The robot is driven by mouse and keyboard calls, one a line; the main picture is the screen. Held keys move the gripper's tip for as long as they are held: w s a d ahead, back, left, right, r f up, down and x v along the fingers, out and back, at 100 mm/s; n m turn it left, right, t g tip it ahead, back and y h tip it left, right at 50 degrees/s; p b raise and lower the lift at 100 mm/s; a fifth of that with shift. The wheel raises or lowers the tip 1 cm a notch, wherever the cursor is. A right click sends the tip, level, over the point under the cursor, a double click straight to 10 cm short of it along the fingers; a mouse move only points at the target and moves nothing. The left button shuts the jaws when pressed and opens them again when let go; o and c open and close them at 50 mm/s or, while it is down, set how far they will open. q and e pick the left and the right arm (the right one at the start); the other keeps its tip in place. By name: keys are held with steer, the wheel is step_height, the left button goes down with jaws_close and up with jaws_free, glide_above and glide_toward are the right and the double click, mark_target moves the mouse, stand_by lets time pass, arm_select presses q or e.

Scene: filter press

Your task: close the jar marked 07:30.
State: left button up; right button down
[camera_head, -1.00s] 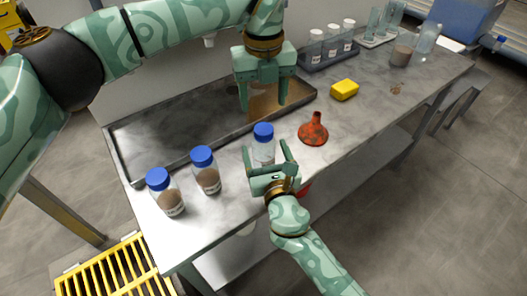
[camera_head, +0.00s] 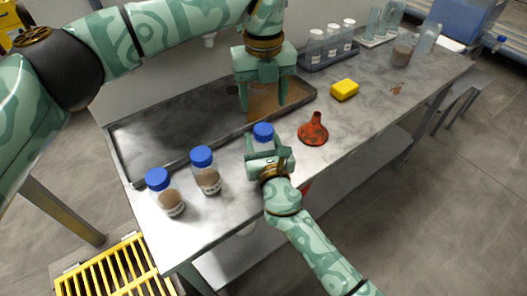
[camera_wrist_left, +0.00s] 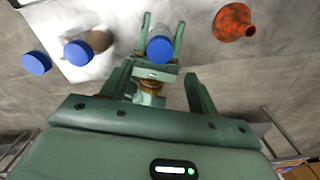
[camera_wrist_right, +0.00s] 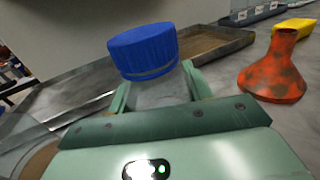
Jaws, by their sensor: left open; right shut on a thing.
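Three clear jars with blue caps stand on the steel bench: a left jar (camera_head: 172,203), a middle jar (camera_head: 208,182) and a right jar (camera_wrist_right: 160,92). The left and middle jars hold brown matter. No label can be read, so I cannot tell which is marked 07:30. My right gripper (camera_head: 264,148) is shut around the right jar's body, below its blue cap (camera_head: 263,131). The cap sits on top; how tight it is I cannot tell. My left gripper (camera_head: 263,106) is open and empty, pointing down, behind and above the right jar.
A shallow metal tray (camera_head: 122,158) lies along the back. An orange funnel (camera_head: 313,130) stands right of the held jar, with a yellow sponge (camera_head: 344,90) behind it. A rack of white-capped vials (camera_head: 330,57) and glassware stand at the far right.

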mark_target(264, 129)
arm_select(q)
steer(key=n, duration=0.4)
steer(key=shift+f, duration=4.05)
